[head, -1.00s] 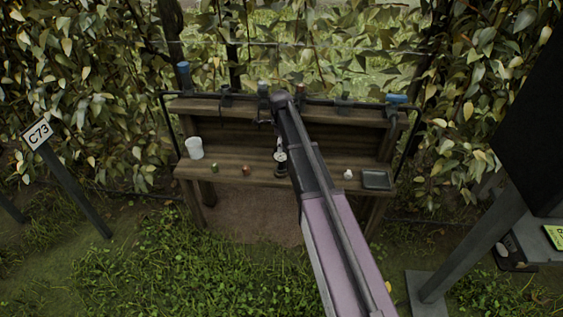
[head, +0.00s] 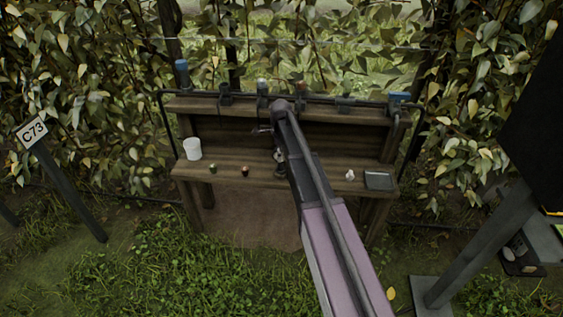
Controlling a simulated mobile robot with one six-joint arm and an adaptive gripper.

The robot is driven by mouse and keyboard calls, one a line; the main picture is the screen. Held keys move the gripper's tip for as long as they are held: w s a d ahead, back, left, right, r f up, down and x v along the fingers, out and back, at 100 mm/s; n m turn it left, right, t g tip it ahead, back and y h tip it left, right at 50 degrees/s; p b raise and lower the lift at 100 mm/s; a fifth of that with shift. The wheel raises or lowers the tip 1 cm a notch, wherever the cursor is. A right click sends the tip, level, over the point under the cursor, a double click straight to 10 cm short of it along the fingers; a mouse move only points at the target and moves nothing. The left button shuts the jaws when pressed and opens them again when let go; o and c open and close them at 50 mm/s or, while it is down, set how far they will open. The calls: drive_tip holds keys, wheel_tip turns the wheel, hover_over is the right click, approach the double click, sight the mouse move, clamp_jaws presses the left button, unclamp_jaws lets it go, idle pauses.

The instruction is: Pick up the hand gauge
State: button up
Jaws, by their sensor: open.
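What looks like the hand gauge (head: 279,157), a small upright instrument with a pale round dial on a dark base, stands on the wooden bench (head: 225,174) near its middle. My arm hides part of its right side. My arm reaches in from the lower right. My gripper (head: 263,131) is small and dark at the arm's far end, just above and left of the dial in the picture. It looks empty and is open. Its fingers are hard to make out, and I cannot tell its exact distance from the gauge.
A white cup (head: 193,149) stands at the bench's left, with two small items (head: 213,169) beside it. A small white object (head: 350,174) and a grey tray (head: 378,181) are at the right. A back shelf (head: 205,104) and pipe run behind. A dark post (head: 480,250) stands right.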

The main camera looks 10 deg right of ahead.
drive_tip(key=shift+c, duration=0.2)
clamp_jaws()
drive_tip(key=shift+r, duration=0.1)
idle(0.4)
wheel_tip(320, 180, up, 4)
drive_tip(key=p, duration=0.3)
drive_tip(key=shift+f+p, duration=0.25)
drive_tip(key=shift+p, duration=0.1)
drive_tip(key=s+d+r+p, duration=0.1)
drive_tip(key=s+d, duration=0.7)
drive_tip(key=s, duration=0.5)
drive_tip(key=shift+s+r, duration=0.15)
drive_tip(key=shift+s, duration=0.25)
drive_tip(key=shift+d, duration=0.1)
drive_tip(key=shift+r, duration=0.1)
wheel_tip(320, 180, up, 48)
drive_tip(key=p, duration=4.8)
drive_tip(key=shift+f, duration=0.2)
